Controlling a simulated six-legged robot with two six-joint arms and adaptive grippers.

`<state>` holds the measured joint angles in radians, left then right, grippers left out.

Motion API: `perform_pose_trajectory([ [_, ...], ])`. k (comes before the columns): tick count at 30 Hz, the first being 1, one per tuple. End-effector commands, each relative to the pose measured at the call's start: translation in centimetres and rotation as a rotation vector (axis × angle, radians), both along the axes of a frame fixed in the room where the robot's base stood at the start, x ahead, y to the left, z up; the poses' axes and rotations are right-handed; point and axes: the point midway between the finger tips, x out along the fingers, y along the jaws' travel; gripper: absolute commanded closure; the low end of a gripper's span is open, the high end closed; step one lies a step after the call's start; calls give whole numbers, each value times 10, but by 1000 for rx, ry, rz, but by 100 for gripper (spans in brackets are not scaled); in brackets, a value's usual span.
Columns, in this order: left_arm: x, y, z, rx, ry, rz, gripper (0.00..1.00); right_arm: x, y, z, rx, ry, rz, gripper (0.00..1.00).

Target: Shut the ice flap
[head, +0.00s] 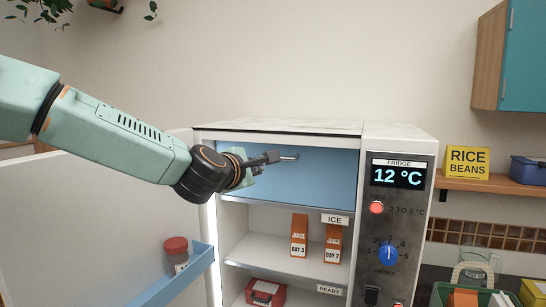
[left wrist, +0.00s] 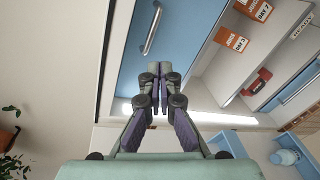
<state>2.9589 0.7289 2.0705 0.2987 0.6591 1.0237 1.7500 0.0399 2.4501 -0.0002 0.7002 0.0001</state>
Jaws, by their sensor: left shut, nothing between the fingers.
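The ice flap (head: 325,182) is a blue panel across the top compartment of the open fridge, above the ICE label (head: 335,219). It looks upright; I cannot tell if it is fully seated. Its metal bar handle (head: 289,157) is near its upper edge, and the handle also shows in the left wrist view (left wrist: 152,32). My left gripper (head: 272,157) is in front of the flap beside the handle, its fingers together and empty. In the left wrist view the fingertips (left wrist: 159,73) lie below the handle in the picture; contact is unclear. My right gripper is not in view.
The fridge door (head: 100,225) stands open at the left, with a blue door shelf (head: 180,278) holding a red-lidded jar (head: 176,254). Juice cartons (head: 299,235) and a red box (head: 265,292) sit on lower shelves. A control panel (head: 400,220) is on the right.

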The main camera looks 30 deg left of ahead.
Motion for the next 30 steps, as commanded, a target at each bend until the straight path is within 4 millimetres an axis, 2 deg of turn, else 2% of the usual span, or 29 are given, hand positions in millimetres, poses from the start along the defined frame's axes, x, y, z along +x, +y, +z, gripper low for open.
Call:
perform_pose_trajectory([
  [3, -2, -3, 3, 222, 15, -35, 100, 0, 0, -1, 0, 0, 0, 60],
  [9, -2, 1, 8, 382, 34, -45, 100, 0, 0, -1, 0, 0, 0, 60],
  [14, 2, 2, 5, 395, 37, -46, 100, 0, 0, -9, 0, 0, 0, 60],
  [26, 22, 7, 0, 393, 36, -47, 100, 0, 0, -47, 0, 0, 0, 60],
  [30, 44, 12, 0, 393, 40, -46, 100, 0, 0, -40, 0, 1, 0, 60],
])
